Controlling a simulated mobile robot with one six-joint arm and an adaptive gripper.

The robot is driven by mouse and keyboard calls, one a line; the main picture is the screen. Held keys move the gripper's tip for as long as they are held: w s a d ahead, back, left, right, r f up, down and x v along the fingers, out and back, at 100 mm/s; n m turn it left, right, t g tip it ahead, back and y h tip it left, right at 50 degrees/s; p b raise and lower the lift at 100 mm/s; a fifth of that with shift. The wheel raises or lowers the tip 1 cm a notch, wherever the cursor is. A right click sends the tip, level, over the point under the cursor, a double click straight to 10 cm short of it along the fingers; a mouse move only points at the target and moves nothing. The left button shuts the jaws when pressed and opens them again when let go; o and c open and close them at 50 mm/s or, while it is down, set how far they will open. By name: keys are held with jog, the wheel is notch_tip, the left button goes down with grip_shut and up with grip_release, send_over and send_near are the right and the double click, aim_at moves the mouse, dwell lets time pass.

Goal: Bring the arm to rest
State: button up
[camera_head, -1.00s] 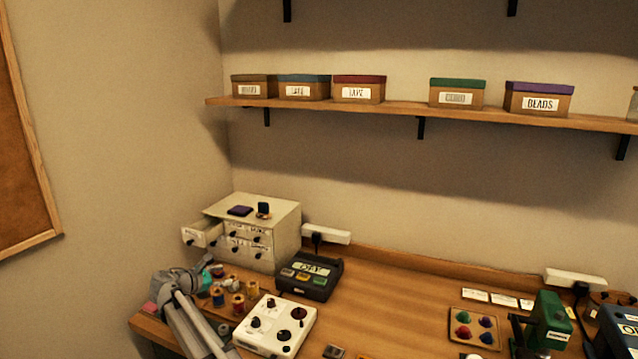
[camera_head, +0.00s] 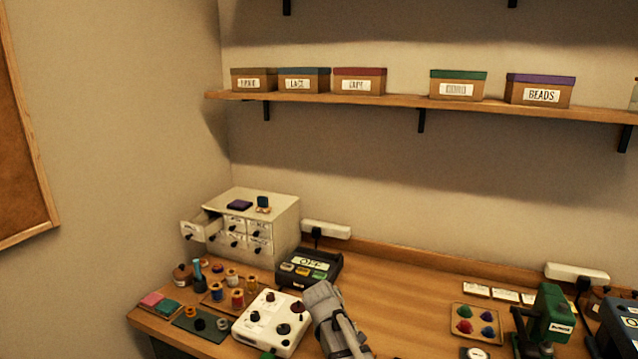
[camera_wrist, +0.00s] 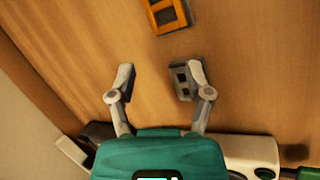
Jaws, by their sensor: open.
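My gripper shows in the wrist view (camera_wrist: 155,85) with its two fingers spread apart and nothing between them. In the head view only my grey arm shows, over the front of the table just right of the white control box (camera_head: 272,322); the fingers cannot be made out there.
A cream drawer cabinet (camera_head: 275,214) with one drawer pulled out stands at the back left. A black device (camera_head: 310,270) stands in front of it. Thread spools (camera_head: 237,298) sit at left. A bead tray (camera_head: 475,322) and green press (camera_head: 552,318) stand at right. The middle back is clear.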

jog(key=s+d+f+m+y, duration=0.1)
jog(key=s+d+m, duration=0.1)
jog(key=s+d, duration=0.1)
jog(key=s+d+f+m+g+y, duration=0.1)
jog(key=s+d+m+y, duration=0.1)
jog(key=s, duration=0.4)
jog(key=s+d+f+m+g+y+b, duration=0.1)
jog(key=s+d+m, duration=0.3)
jog(key=shift+s+f, duration=0.15)
jog(key=shift+s, duration=0.05)
jog(key=shift+s+d+m+y, duration=0.1)
jog(key=shift+s+m+y, duration=0.2)
jog(key=shift+s+y, duration=0.15)
dwell(0.6)
